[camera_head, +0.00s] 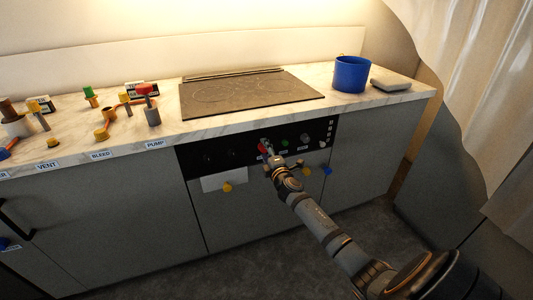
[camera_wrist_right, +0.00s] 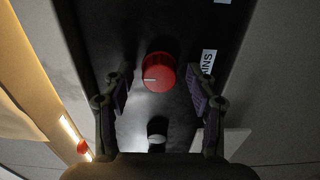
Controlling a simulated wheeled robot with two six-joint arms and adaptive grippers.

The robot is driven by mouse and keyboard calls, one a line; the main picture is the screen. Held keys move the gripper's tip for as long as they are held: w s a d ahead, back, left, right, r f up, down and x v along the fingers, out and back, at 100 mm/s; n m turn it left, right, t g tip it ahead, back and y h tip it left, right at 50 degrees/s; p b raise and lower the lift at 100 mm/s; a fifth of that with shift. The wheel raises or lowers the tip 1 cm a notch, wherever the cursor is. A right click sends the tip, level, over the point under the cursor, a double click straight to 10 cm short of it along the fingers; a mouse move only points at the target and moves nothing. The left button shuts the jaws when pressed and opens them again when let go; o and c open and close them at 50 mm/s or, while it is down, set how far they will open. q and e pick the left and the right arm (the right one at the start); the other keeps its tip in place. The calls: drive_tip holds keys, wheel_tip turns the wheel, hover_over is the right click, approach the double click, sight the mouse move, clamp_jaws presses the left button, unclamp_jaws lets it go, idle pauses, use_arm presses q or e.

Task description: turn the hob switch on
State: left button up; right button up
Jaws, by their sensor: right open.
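My right gripper (camera_head: 268,149) is in front of the black control panel (camera_head: 222,158) under the hob (camera_head: 250,91). In the right wrist view its open fingers (camera_wrist_right: 159,85) stand on either side of a red round knob (camera_wrist_right: 159,72), with gaps on both sides. The red knob (camera_head: 262,148) also shows beside the gripper in the head view. A white label ending in "INS" (camera_wrist_right: 208,63) is next to it. A small light-tipped part (camera_wrist_right: 157,129) shows lower between the fingers. I cannot tell which control is the hob switch. My left gripper is out of view.
A green knob (camera_head: 284,142) and a grey knob (camera_head: 305,139) are farther right on the panel. Yellow (camera_head: 227,187) and blue (camera_head: 327,171) knobs stick out below the panel.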

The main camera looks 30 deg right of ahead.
drive_tip(key=v, duration=1.2)
